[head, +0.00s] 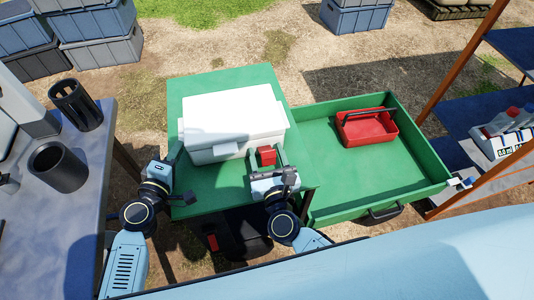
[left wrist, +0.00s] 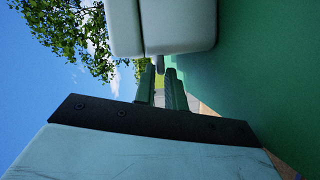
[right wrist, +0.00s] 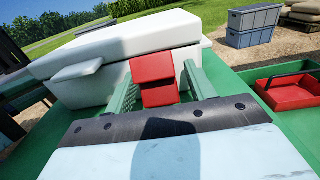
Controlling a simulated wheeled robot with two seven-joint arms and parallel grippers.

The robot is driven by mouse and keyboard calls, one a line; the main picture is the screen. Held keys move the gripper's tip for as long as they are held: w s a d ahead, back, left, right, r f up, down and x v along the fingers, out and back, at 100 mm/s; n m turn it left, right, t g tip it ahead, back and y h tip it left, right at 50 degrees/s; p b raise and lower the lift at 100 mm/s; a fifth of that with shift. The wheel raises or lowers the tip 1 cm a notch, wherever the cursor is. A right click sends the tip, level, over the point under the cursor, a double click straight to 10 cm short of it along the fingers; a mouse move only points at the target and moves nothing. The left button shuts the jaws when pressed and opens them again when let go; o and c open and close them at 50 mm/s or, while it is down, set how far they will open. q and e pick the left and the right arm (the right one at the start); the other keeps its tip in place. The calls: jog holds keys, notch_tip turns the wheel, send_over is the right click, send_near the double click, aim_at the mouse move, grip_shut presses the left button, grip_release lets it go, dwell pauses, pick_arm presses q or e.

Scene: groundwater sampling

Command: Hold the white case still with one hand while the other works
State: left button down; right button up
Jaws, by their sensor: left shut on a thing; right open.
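The white case (head: 235,115) stands on a green table (head: 300,165) with its lid down. A red block-like part (head: 266,155) is at the right of its front side; it also shows in the right wrist view (right wrist: 153,68). My left gripper (head: 176,152) is at the case's front left corner, shut on the case's edge; its fingertips meet the case in the left wrist view (left wrist: 160,72). The exact grip spot is partly hidden. My right gripper (head: 266,160) is open, with one finger on each side of the red part. I cannot tell whether they touch it.
A green tray (head: 330,195) with a red tool carrier (head: 366,128) adjoins the table on the right. A grey bench (head: 75,200) with dark cylinders (head: 58,167) stands left. Shelves (head: 500,85) stand far right. The table front between my grippers is clear.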

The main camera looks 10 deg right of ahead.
jog(key=shift+c, duration=0.4)
jog(key=c, duration=0.9)
jog(key=shift+a+r+g, duration=0.1)
jog(key=shift+g, duration=0.6)
jog(key=o, duration=1)
jog(key=shift+r, duration=0.1)
jog(key=s, duration=0.4)
jog(key=s+r, duration=0.1)
jog(key=s, duration=0.7)
jog(key=shift+r, duration=0.3)
